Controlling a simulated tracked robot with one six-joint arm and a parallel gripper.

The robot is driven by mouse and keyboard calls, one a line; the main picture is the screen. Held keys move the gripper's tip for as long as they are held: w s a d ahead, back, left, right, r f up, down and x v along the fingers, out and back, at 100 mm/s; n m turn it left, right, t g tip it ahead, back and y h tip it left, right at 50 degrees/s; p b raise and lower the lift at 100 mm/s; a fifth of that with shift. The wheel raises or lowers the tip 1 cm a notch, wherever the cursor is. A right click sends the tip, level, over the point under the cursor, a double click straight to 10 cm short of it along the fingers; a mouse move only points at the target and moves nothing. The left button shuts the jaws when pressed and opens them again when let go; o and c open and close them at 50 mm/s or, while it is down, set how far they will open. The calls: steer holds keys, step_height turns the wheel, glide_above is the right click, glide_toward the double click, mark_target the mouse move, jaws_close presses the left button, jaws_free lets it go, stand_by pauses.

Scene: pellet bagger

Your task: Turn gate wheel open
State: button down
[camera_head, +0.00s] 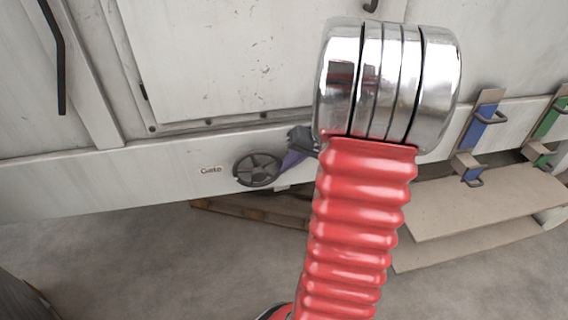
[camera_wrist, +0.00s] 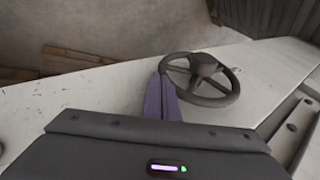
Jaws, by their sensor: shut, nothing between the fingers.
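The gate wheel (camera_head: 257,170) is a dark grey handwheel with spokes, mounted on the pale machine's lower panel just right of a small label (camera_head: 211,170). It also shows in the wrist view (camera_wrist: 200,78). My gripper (camera_head: 291,159) has purple fingers, partly hidden behind my arm in the head view. In the wrist view the shut fingers (camera_wrist: 162,97) stand together at the wheel's left rim, with nothing between them. I cannot tell whether they touch the rim.
The pale machine panel (camera_head: 110,180) runs across the view. Blue (camera_head: 478,130) and green (camera_head: 548,125) handled parts stand at the right, above flat boards (camera_head: 470,205). A wooden pallet (camera_head: 245,206) lies below the panel.

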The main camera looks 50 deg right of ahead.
step_height(320, 180, down, 2)
steer(key=shift+a+t+y, duration=0.1)
steer(key=shift+t+y, duration=0.4)
steer(key=shift+y, duration=0.1)
steer(key=v, duration=1)
steer(key=shift+s+d+f, duration=0.15)
steer(key=shift+d+f, duration=0.15)
steer(key=shift+d, duration=0.05)
steer(key=shift+m, duration=0.4)
